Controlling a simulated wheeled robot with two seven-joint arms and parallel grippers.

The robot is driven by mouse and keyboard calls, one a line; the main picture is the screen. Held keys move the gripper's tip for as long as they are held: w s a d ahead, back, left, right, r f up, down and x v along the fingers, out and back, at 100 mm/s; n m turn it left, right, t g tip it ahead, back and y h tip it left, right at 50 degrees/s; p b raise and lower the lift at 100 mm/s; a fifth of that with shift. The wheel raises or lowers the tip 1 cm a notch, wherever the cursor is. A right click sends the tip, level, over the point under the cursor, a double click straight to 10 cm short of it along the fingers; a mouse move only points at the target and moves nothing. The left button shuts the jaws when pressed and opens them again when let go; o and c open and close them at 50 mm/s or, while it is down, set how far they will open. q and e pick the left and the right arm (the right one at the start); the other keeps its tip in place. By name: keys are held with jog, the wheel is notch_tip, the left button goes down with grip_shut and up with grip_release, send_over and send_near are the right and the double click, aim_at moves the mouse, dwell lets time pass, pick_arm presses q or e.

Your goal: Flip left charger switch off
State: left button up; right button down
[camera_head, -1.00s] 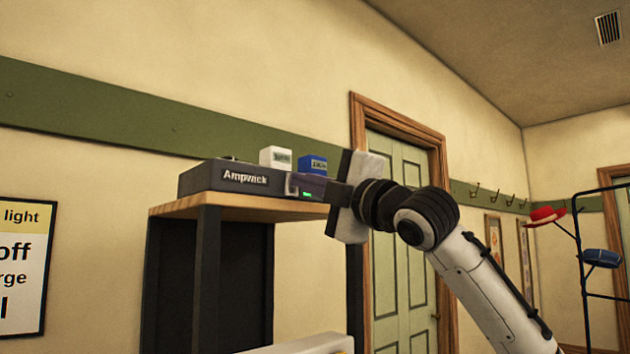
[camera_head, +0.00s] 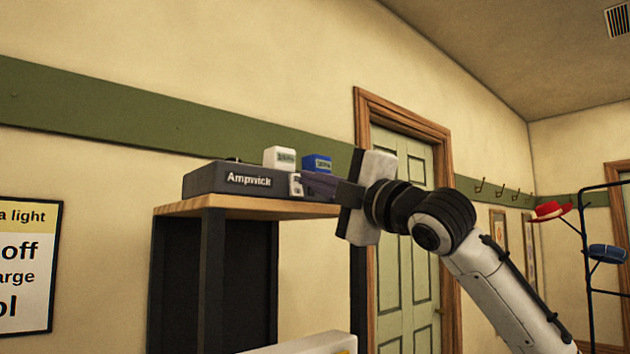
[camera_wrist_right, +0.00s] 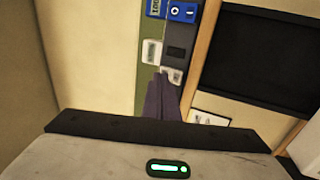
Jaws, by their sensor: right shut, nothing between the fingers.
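The dark charger (camera_head: 213,180), lettered "Ampwick", sits on a wooden-topped stand. A white block (camera_head: 279,157) and a blue block (camera_head: 317,164) stand on it, white on the left. The white left switch (camera_head: 296,184) is at its front; it also shows in the right wrist view (camera_wrist_right: 171,75). A blue switch marked O and I (camera_wrist_right: 183,11) shows there too. My right gripper (camera_head: 312,186) is shut and empty, its tips at the white switch; they seem to touch it. I cannot read which way the white switch is set. My left gripper is out of view.
The stand's wooden top (camera_head: 185,209) runs under the charger. A green door (camera_head: 404,270) is behind my right arm. A black rack (camera_head: 588,280) with hats stands at the right. A sign (camera_head: 28,265) hangs on the left wall.

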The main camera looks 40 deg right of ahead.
jog(key=s+d+b, duration=0.1)
jog(key=s, duration=1.1)
jog(key=shift+s+f+b, duration=0.15)
jog(key=shift+f+b, duration=0.1)
jog(key=shift+b, duration=0.15)
